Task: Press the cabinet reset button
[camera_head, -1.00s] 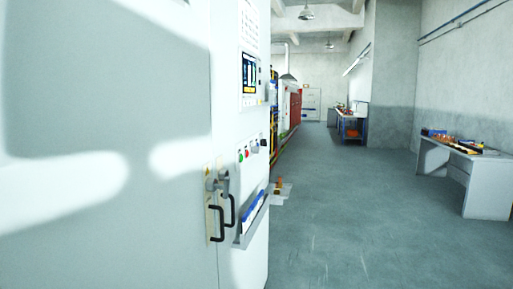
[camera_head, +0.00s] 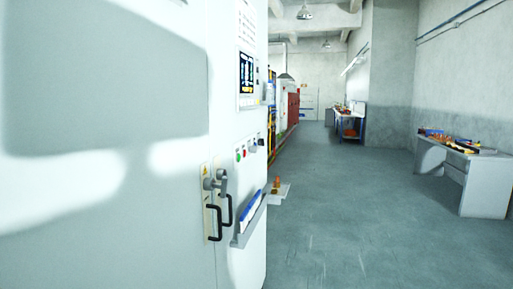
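A tall white cabinet (camera_head: 105,215) fills the left of the head view, very close and seen at a steep angle. A small row of controls sits on its right part: a green button (camera_head: 238,157), a red button (camera_head: 243,152) and dark knobs (camera_head: 256,144) to their right. I cannot tell which one is the reset button, as the labels are too small to read. A display panel (camera_head: 247,74) is above them. Two black door handles (camera_head: 214,222) are below and left. Neither of my grippers is in view.
A holder with blue-edged papers (camera_head: 249,214) juts from the cabinet below the buttons. A grey table (camera_head: 483,183) with small items stands at the right. A blue-framed workbench (camera_head: 351,124) is farther back. The grey floor (camera_head: 350,220) between is open.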

